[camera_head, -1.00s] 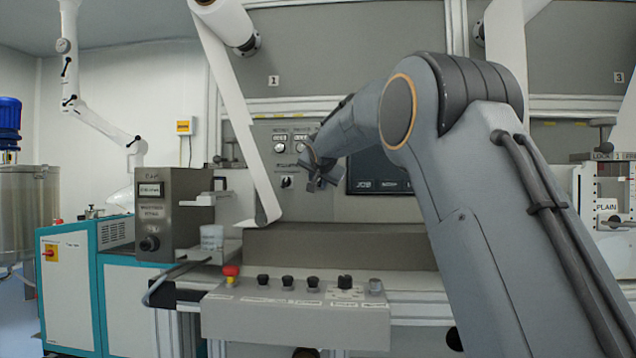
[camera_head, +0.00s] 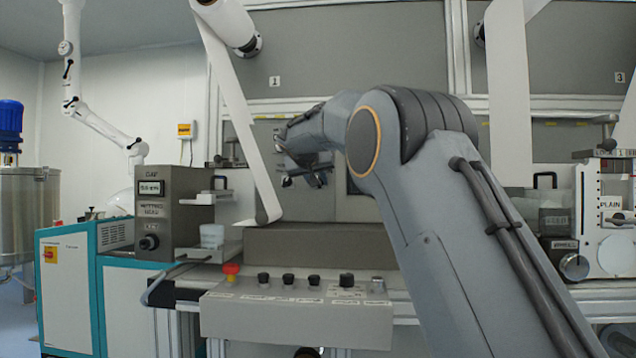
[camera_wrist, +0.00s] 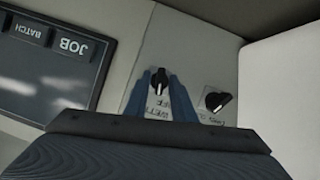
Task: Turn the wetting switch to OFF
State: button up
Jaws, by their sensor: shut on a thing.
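The wetting switch (camera_wrist: 160,80) is a black knob on a light grey panel, seen upside down in the wrist view. Its partly hidden label reads like "WETT" and "OFF". My gripper (camera_wrist: 161,93) has its two blue fingers on either side of this knob and is shut on it. The knob's setting cannot be read for sure. In the head view my gripper (camera_head: 302,180) is at the panel beside the hanging web, and my gripper and arm hide the switch there.
A second black knob (camera_wrist: 217,100) sits close to the right in the wrist view. The JOB screen (camera_wrist: 60,62) is to the left. The white web (camera_head: 236,115) hangs close to my gripper's left. A control box with several knobs (camera_head: 300,315) stands below.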

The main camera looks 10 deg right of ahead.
jog(key=shift+a+n+h, duration=0.15)
jog(key=shift+n+h, duration=0.55)
jog(key=shift+n, duration=0.4)
jog(key=o, duration=0.7)
jog(key=v, duration=0.7)
jog(key=shift+s+a, duration=0.25)
jog(key=shift+r, duration=0.15)
